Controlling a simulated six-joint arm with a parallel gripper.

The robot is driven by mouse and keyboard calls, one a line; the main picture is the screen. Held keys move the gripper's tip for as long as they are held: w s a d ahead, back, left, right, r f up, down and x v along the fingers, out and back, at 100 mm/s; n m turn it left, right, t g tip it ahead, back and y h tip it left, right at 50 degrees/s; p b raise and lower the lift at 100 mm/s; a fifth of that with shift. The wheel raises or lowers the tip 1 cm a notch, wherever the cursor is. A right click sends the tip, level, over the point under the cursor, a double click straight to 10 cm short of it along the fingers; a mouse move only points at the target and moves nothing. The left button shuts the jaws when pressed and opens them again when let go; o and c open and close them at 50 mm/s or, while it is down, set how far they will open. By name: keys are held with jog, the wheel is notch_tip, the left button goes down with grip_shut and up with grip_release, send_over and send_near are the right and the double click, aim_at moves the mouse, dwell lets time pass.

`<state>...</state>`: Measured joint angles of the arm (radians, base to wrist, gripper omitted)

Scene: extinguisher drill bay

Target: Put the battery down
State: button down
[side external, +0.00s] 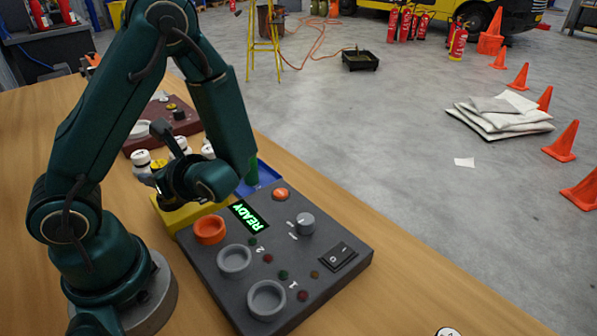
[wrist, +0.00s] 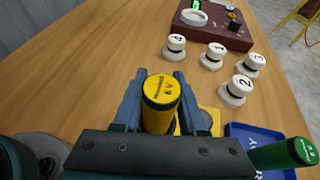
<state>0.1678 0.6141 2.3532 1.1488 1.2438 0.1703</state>
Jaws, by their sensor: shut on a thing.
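A yellow battery marked 6 V (wrist: 161,92) stands upright between the two fingers of my gripper (wrist: 160,100) in the wrist view. My gripper is shut on it. The battery's lower end is hidden, so I cannot tell whether it touches anything below. A yellow tray (wrist: 210,117) shows just right of the battery; in the side view the yellow tray (side external: 187,216) lies below my gripper. A green battery (wrist: 285,152) is at the blue tray (wrist: 262,136), to the right.
White numbered knobs (wrist: 236,90) stand on the wooden table behind the battery. A dark red panel (wrist: 213,28) lies beyond them. A grey panel (side external: 270,255) with a READY display, an orange ring and two grey rings lies beside the trays. The table at left is clear.

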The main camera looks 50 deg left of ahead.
jog(key=shift+c, duration=2.3)
grip_release()
jog(key=shift+f, duration=0.15)
jog(key=v, duration=0.4)
jog(key=shift+o, duration=0.5)
jog(key=shift+w+d, duration=0.1)
jog(key=shift+d, duration=0.4)
